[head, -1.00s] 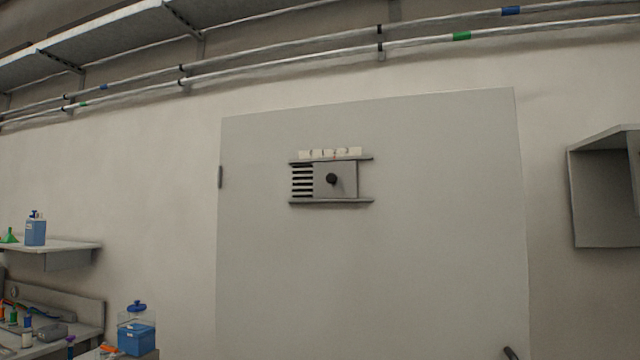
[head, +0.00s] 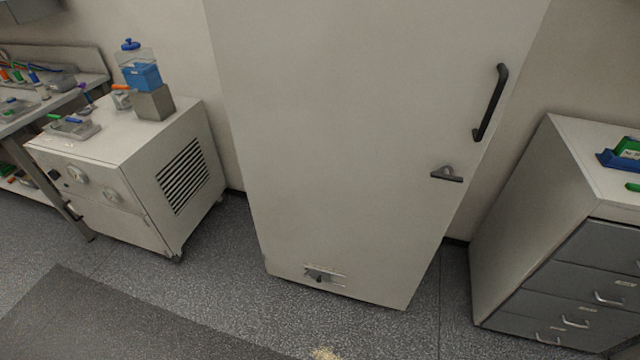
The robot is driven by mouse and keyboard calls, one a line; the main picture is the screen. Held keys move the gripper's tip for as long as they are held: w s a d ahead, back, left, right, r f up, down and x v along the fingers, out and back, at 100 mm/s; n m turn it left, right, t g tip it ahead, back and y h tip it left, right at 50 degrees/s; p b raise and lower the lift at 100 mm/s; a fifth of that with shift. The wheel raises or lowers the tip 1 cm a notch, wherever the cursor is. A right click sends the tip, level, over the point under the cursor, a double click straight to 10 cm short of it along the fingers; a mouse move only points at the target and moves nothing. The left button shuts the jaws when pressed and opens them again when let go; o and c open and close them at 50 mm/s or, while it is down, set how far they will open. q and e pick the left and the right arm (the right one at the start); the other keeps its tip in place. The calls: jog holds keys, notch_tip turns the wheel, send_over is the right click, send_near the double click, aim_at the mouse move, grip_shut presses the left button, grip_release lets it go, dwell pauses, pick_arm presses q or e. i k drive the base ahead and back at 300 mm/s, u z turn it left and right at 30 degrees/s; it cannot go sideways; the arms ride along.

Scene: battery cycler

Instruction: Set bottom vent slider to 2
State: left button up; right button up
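The bottom vent slider (head: 319,275) is low on the tall grey cabinet door (head: 350,150), just above the floor. It is a small plate with a dark knob and a pale label strip above it. It is too small to read the numbers or the slider's setting. Neither of my grippers shows in the head view.
A black bar handle (head: 490,102) and a small latch lever (head: 447,174) are on the door's right side. A white wheeled cabinet (head: 130,170) stands left, a grey drawer unit (head: 560,230) right. The speckled floor (head: 215,290) before the door is open, with a dark mat (head: 100,325) at left.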

aim_at(319, 276)
jog(key=z, duration=0.55)
jog(key=k, duration=0.65)
jog(key=z, duration=0.65)
jog(key=i, duration=0.2)
jog(key=u, duration=0.1)
